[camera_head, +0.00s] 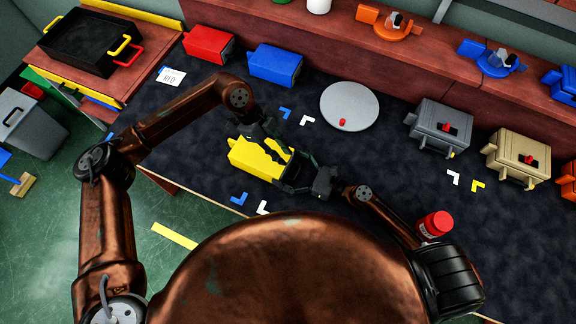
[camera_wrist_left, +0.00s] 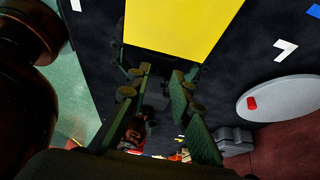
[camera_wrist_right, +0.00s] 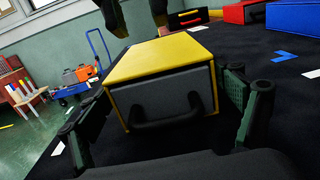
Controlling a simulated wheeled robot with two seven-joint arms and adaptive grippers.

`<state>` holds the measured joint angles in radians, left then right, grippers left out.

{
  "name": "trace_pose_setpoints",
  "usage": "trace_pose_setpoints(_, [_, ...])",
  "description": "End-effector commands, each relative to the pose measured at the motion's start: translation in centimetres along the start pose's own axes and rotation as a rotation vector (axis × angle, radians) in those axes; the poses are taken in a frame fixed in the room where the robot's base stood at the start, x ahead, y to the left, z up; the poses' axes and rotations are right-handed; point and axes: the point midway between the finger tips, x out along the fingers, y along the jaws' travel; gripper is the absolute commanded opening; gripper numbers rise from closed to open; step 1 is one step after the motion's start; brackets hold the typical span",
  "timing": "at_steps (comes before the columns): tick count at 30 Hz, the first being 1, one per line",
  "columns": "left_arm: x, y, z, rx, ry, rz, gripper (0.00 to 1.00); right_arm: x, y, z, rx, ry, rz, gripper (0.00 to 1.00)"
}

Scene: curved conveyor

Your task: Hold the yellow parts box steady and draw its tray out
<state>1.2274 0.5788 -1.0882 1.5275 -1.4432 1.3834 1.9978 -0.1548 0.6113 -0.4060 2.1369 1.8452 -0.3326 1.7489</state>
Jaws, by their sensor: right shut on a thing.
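The yellow parts box (camera_head: 258,158) sits on the dark table in front of me. In the right wrist view its dark grey tray front (camera_wrist_right: 165,92) with a black handle (camera_wrist_right: 166,122) faces me, framed by the yellow shell. Contact there cannot be told.
A grey disc (camera_head: 349,106) with a red knob lies behind the box. Red (camera_head: 208,44) and blue (camera_head: 275,65) boxes stand at the back left. Grey (camera_head: 440,126) and tan (camera_head: 514,157) boxes stand right.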

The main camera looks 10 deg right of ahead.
Motion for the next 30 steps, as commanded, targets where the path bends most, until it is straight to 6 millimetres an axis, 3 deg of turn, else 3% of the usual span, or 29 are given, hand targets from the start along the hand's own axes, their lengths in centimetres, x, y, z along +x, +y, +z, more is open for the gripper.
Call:
trace_pose_setpoints(5, [0.5,-0.1,-1.6,0.260,-0.047,0.035,0.06,0.0,0.0,0.0,0.000,-0.001,0.000,0.48])
trace_pose_setpoints(8, [0.9,0.0,-2.7,0.500,-0.088,0.075,0.00,0.0,0.0,0.0,0.000,-0.001,0.000,0.48])
trace_pose_setpoints(20, [2.4,0.5,-6.1,1.510,-0.210,0.360,0.00,0.0,0.0,0.0,0.000,-0.001,0.000,0.48])
trace_pose_setpoints(30, [2.8,0.8,-7.4,2.298,-0.188,0.777,0.00,0.0,0.0,0.0,0.000,-0.001,-0.001,0.48])
